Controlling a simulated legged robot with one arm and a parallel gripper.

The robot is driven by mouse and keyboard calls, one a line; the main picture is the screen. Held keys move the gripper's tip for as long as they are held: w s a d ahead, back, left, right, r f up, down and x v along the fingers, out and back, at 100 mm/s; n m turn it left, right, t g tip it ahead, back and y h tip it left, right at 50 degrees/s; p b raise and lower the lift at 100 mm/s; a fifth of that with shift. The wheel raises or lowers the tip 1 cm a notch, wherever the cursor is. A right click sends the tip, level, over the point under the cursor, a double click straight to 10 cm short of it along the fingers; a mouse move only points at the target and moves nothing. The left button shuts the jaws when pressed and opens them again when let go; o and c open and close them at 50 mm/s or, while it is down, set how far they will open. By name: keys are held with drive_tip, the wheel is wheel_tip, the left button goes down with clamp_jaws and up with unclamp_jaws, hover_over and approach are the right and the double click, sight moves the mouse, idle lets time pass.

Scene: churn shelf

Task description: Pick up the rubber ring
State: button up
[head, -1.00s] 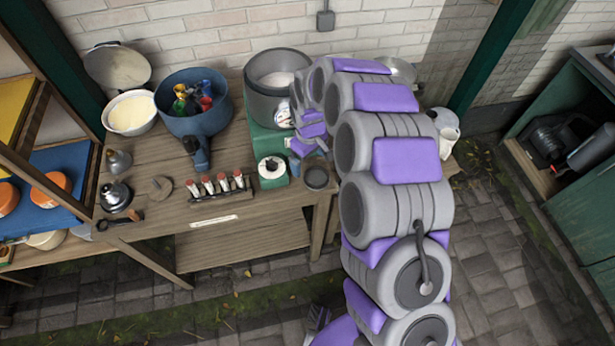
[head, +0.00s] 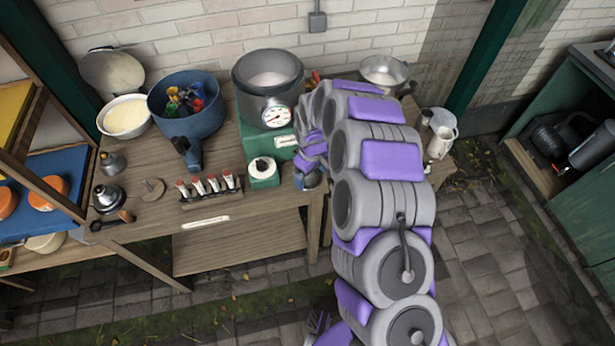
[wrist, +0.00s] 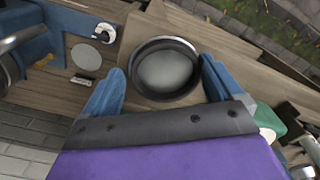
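A dark round ring (wrist: 134,75), which looks like the rubber ring, shows in the wrist view around or on top of a pale grey round piece (wrist: 168,70). It sits on the wooden bench. My gripper (wrist: 161,67) is open, with one blue finger on each side of the ring; both fingers look apart from it. In the head view my gripper (head: 308,180) is low at the bench's front edge and mostly covers the ring. Whether the fingertips are level with the ring I cannot tell.
A white-topped green box (head: 263,172) stands just left of my gripper. A rack of small bottles (head: 211,187) is further left. A large grey pot with a dial (head: 268,85) stands behind. A pale jug (head: 441,140) is to the right. The bench front is open floor.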

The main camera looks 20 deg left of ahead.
drive_tip(key=shift+d+r, duration=0.1)
drive_tip(key=shift+d, duration=0.25)
drive_tip(key=shift+c, duration=1.5)
drive_tip(key=shift+a, duration=0.25)
drive_tip(key=shift+c, duration=0.8)
drive_tip(key=shift+a+f, duration=0.25)
drive_tip(key=shift+a, duration=0.9)
drive_tip(key=shift+c, duration=1.3)
drive_tip(key=shift+d+r, duration=0.1)
drive_tip(key=shift+d, duration=0.5)
drive_tip(key=shift+d+r, duration=0.2)
drive_tip(key=shift+d, duration=0.15)
drive_tip(key=r, duration=0.2)
drive_tip(key=a+r, duration=0.1)
drive_tip(key=r, duration=0.1)
drive_tip(key=r+p, duration=0.1)
drive_tip(key=shift+a+r, duration=0.25)
drive_tip(key=shift+r, duration=0.15)
drive_tip(key=r, duration=0.2)
drive_tip(key=d+r, duration=0.1)
drive_tip(key=r, duration=0.1)
drive_tip(key=shift+p, duration=0.3)
drive_tip(key=shift+a, duration=0.1)
